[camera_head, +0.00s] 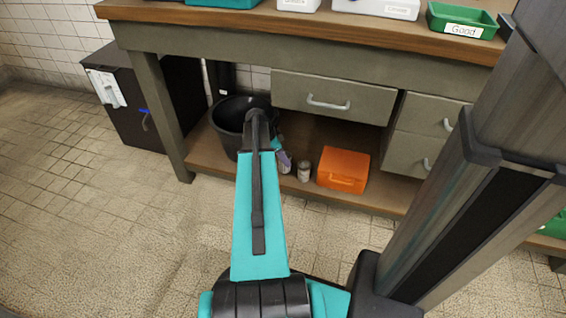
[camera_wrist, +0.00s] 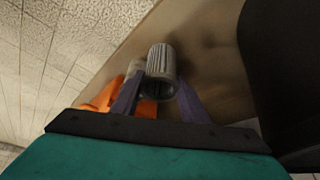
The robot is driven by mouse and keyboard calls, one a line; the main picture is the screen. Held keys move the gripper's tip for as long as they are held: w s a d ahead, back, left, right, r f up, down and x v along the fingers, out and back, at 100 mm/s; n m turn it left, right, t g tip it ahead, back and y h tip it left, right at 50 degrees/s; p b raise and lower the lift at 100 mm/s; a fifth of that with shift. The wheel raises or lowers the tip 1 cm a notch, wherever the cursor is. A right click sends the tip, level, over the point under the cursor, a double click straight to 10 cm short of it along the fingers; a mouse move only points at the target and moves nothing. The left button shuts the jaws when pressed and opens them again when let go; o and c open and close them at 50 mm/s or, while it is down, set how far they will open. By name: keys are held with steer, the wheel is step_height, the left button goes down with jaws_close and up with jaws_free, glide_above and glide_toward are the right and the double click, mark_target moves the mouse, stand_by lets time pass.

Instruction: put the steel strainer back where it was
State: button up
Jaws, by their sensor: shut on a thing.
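In the wrist view the steel strainer (camera_wrist: 161,62) is a grey ribbed cylinder with an open dark end facing the camera. My gripper (camera_wrist: 158,92) has its two purple fingers on either side of it and is shut on it. In the head view my gripper (camera_head: 284,161) is low at the bench's lower shelf (camera_head: 230,178), between the black bucket and a small grey container. I cannot make out the strainer clearly there. Whether it touches the shelf cannot be told.
A black bucket (camera_head: 229,116) stands left of my gripper on the shelf. A small grey container (camera_head: 304,172) and an orange box (camera_head: 343,170) stand to the right. Drawers (camera_head: 334,98) hang above. A dark cabinet (camera_head: 150,100) is at the left. The floor in front is clear.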

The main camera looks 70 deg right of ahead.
steer(key=shift+w+d+f, duration=0.1)
steer(key=shift+w+d, duration=0.2)
steer(key=shift+d, duration=0.2)
steer(key=shift+s+a+f+b, duration=0.1)
steer(key=shift+f+b, duration=1)
steer(key=shift+f, duration=0.6)
steer(key=shift+f, duration=0.1)
steer(key=o, duration=1.1)
steer(key=p+v, duration=0.4)
steer(key=v, duration=0.8)
steer(key=shift+p, duration=0.35)
